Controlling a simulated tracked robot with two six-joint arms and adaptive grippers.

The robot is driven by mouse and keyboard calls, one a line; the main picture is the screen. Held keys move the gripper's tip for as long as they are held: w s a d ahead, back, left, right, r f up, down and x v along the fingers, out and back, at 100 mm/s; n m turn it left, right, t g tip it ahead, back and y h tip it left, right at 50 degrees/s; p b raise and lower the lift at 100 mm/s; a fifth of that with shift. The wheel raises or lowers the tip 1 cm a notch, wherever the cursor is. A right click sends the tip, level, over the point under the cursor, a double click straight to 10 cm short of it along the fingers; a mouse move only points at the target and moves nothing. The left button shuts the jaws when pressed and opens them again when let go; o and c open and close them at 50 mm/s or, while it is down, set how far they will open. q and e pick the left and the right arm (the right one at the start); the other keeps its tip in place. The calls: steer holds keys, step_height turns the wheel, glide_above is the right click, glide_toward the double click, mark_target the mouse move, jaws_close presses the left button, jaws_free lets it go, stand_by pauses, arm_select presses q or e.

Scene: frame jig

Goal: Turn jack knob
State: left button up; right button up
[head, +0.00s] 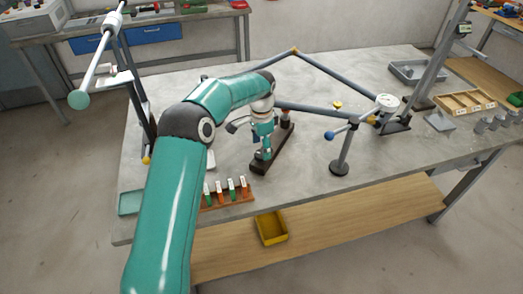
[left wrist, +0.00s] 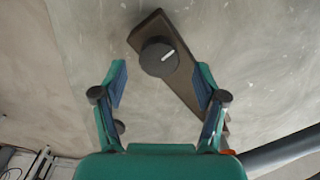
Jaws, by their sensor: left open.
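A round black knob (left wrist: 158,57) with a white mark on its top sits near one end of a dark bar-shaped base (left wrist: 184,88) in the left wrist view. The same base (head: 274,154) lies on the grey table in the head view. My left gripper (left wrist: 160,84) is open, with its two fingers apart and nothing between them. The knob appears just beyond the fingertips, roughly midway between them. In the head view my left gripper (head: 262,146) points down over the base and hides part of it. My right gripper is not in view.
A small stand (head: 341,160) with a blue-ended handle is right of the base. Grey frame bars (head: 318,72) lie behind. A rack with coloured pieces (head: 228,193) is at the front edge, and a yellow bin (head: 271,229) is on the lower shelf.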

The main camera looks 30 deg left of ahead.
mark_target(261, 153)
arm_select(q)
step_height(261, 153, up, 10)
steer(key=shift+f, duration=0.25)
stand_by(0.5)
